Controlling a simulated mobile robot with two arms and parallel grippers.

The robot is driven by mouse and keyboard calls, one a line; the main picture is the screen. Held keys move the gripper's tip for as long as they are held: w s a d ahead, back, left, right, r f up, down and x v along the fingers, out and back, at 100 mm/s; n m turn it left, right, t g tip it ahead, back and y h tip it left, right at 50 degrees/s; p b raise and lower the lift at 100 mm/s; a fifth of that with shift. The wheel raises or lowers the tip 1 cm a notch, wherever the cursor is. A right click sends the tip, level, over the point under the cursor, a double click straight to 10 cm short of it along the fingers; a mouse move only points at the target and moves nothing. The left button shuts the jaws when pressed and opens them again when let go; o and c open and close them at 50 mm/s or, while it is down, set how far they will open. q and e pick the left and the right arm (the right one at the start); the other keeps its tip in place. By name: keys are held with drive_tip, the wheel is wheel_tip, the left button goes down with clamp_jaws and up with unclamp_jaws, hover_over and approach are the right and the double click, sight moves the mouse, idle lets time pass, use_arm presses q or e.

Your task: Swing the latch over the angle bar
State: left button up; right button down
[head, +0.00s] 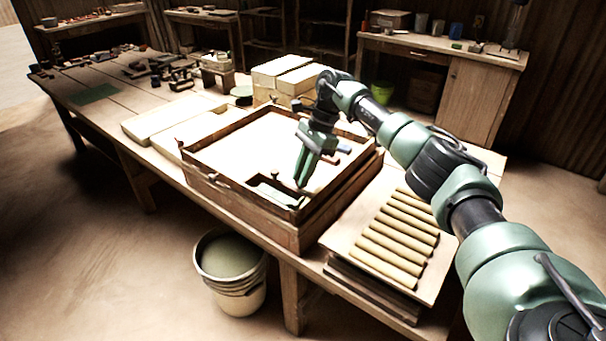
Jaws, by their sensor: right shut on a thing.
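My right gripper (302,180) comes in from the right and points down at the near right corner area of a wooden press frame (215,192) on the long table. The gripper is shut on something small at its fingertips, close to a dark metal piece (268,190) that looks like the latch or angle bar. The fingers hide part of that piece, and I cannot tell latch and bar apart. The frame is filled with a pale flat surface (255,145). My left gripper is not in view.
A tray of pale rolls (398,238) lies right of the frame on the table (110,112). Pale blocks (283,75) stand behind it, and pale slabs (160,118) lie left. A bucket (232,268) stands on the floor in front. Small tools crowd the far left.

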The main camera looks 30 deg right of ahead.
drive_tip(key=c, duration=1.3)
unclamp_jaws()
drive_tip(key=shift+c, duration=0.2)
drive_tip(key=v, duration=0.8)
drive_tip(key=shift+b, duration=0.35)
drive_tip(key=shift+f, duration=0.1)
